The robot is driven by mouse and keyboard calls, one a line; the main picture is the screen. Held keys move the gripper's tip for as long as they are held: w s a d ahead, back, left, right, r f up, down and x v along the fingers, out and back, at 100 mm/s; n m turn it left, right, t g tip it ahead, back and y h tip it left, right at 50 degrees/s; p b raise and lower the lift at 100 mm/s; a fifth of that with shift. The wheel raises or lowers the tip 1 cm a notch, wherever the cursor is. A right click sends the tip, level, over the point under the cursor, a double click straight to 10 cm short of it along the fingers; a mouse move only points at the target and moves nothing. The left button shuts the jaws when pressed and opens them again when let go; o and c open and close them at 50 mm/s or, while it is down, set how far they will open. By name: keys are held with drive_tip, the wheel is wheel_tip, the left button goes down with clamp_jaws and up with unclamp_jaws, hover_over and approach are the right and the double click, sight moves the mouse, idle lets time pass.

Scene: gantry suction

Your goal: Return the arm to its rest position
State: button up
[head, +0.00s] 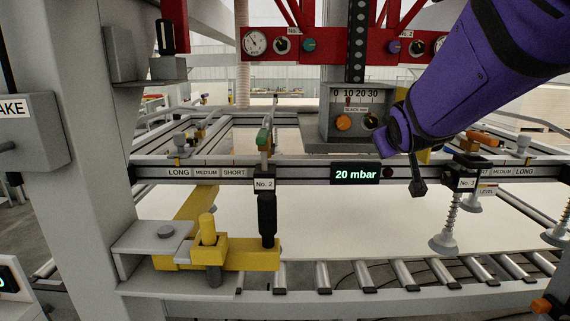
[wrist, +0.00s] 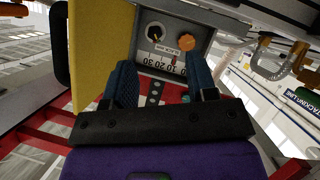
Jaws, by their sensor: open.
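My purple arm comes in from the upper right in the head view and ends near the front beam, in front of the right edge of the grey scale box (head: 340,122). My fingers are not clearly seen there. In the wrist view my gripper (wrist: 163,76) is open, its two blue fingers apart with nothing between them. Beyond the fingers is the same scale box (wrist: 178,66), upside down, with an orange knob (wrist: 187,42) and a dark knob (wrist: 155,31).
The front beam (head: 300,172) carries a display (head: 356,174) reading 20 mbar. A yellow bracket (head: 235,255) stands lower left; suction cups (head: 443,242) hang at right. A red gauge panel (head: 350,45) is above. Grey posts (head: 75,200) stand at left. A white sheet (head: 340,225) lies below.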

drive_tip(key=s+d+f+m+g+y, duration=0.1)
drive_tip(key=s+d+f+g, duration=0.2)
drive_tip(key=f, duration=0.5)
drive_tip(key=s+d+f+m+g+y, duration=0.1)
drive_tip(key=d+f+m+g+y, duration=0.1)
drive_tip(key=d+f+g, duration=0.45)
drive_tip(key=s+a+r+t, duration=0.1)
drive_tip(key=s+r, duration=0.4)
drive_tip(key=s, duration=0.7)
drive_tip(key=s+r, duration=0.6)
drive_tip(key=s, duration=0.6)
drive_tip(key=shift+a+r+t, duration=0.2)
drive_tip(key=shift+a+t, duration=0.15)
drive_tip(key=shift+a, duration=0.05)
drive_tip(key=shift+c, duration=0.9)
drive_tip(key=shift+d, duration=0.1)
